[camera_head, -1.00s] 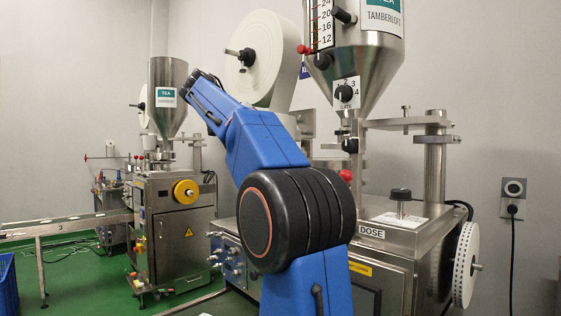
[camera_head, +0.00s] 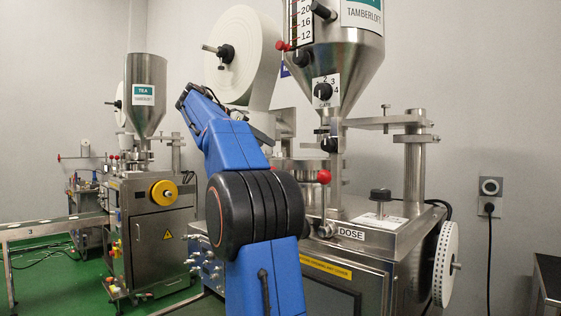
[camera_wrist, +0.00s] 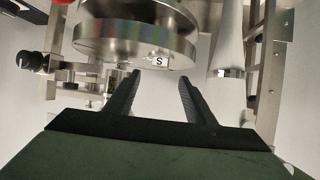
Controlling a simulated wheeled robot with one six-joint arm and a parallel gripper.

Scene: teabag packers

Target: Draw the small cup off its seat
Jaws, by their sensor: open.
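My gripper (camera_wrist: 157,92) is open in the wrist view, its two black fingers apart with nothing seen between them. Just beyond the fingertips is a round metal disc (camera_wrist: 120,45) with a small "S" label (camera_wrist: 160,62) on its lower rim. A short metal cylinder (camera_wrist: 116,78) shows under the disc, left of the left finger. I cannot tell whether this is the small cup, and no cup is clearly made out. In the head view my blue arm hides the gripper and part of the machine.
The near machine has a steel hopper (camera_head: 337,62), a red knob (camera_head: 323,176), a post (camera_head: 415,165) with a bracket, and a white reel (camera_head: 446,264) at its right. A large paper roll (camera_head: 245,58) is behind my arm. A second machine (camera_head: 155,225) stands at left.

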